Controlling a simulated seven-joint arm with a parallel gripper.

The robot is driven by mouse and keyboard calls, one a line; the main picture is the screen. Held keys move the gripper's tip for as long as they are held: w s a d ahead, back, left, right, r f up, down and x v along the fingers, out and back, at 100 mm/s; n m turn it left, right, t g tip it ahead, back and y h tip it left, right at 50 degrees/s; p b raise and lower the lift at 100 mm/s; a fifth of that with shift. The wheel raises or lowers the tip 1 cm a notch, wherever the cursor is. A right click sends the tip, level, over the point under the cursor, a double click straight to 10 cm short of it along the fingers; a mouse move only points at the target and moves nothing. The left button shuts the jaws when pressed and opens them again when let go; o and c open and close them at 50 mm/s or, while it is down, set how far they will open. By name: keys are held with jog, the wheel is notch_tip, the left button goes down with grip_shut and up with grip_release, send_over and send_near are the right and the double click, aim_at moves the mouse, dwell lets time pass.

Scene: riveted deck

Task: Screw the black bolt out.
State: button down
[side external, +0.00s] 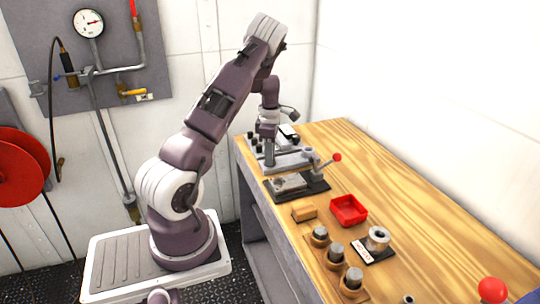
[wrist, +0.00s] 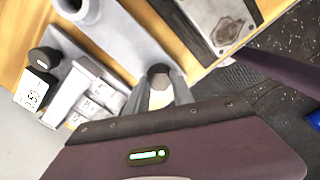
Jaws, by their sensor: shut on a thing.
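In the wrist view, the black bolt (wrist: 159,72) shows a dark round head between my fingertips, at the edge of a grey metal plate (wrist: 130,40). My gripper (wrist: 160,90) is shut on it. In the side external view, my gripper (side external: 269,158) points down at the grey fixture at the far end of the bench, and the bolt cannot be made out there. How far the bolt sits in its hole is hidden.
Another black knob (wrist: 43,58) stands on the fixture. A lever with a red ball (side external: 337,157) rises beside it. A dark-based scratched plate (side external: 292,182), wooden block (side external: 304,213), red tray (side external: 348,210) and several grey cylinders (side external: 336,251) lie nearer.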

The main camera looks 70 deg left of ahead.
jog(key=n, duration=0.6)
jog(key=shift+d+f, duration=0.1)
jog(key=shift+f, duration=0.05)
jog(key=n, duration=0.6)
jog(key=shift+n, duration=0.4)
jog(key=n, duration=1.2)
jog(key=c, duration=1.1)
grip_release()
